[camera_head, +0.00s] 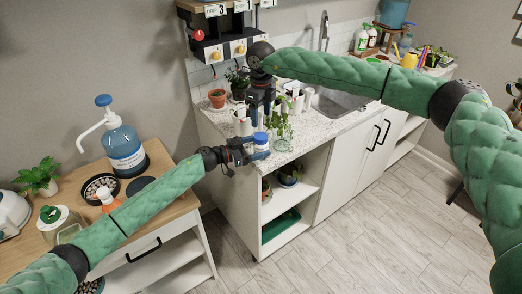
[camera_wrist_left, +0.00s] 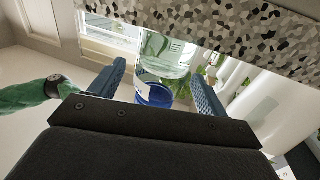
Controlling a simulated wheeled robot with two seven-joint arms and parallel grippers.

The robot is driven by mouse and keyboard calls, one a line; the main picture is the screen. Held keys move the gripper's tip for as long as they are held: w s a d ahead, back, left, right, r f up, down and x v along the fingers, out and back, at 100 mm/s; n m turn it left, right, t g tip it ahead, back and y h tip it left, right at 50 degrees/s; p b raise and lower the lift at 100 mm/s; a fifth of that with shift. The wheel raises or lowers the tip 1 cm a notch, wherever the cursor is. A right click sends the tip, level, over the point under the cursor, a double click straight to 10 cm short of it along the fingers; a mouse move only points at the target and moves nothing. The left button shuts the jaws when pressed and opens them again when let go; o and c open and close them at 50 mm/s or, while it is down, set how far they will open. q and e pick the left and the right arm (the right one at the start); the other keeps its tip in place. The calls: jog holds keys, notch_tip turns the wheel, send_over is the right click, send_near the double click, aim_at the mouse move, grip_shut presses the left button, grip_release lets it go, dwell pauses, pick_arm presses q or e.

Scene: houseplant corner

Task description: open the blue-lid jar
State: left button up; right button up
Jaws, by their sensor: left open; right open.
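The blue-lid jar (camera_head: 260,138) stands on the counter near its front edge, small, with a blue top. In the left wrist view a blue round piece with a white label (camera_wrist_left: 153,93), likely this jar, shows between the two fingers. My left gripper (camera_head: 257,152) is open at the counter edge, its fingers on either side of the jar; I cannot tell if they touch it. In the left wrist view its fingers (camera_wrist_left: 155,85) are apart. My right gripper (camera_head: 261,117) is open and points down just above the jar's lid.
A clear glass vase (camera_head: 280,134) with a plant stands close right of the jar. White cups (camera_head: 297,102) and potted plants (camera_head: 217,98) stand behind. The counter's front edge (camera_head: 288,158) is close to my left gripper. A wooden cabinet with a blue pump bottle (camera_head: 125,150) stands left.

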pick_arm(q)
jog(key=shift+x, duration=0.8)
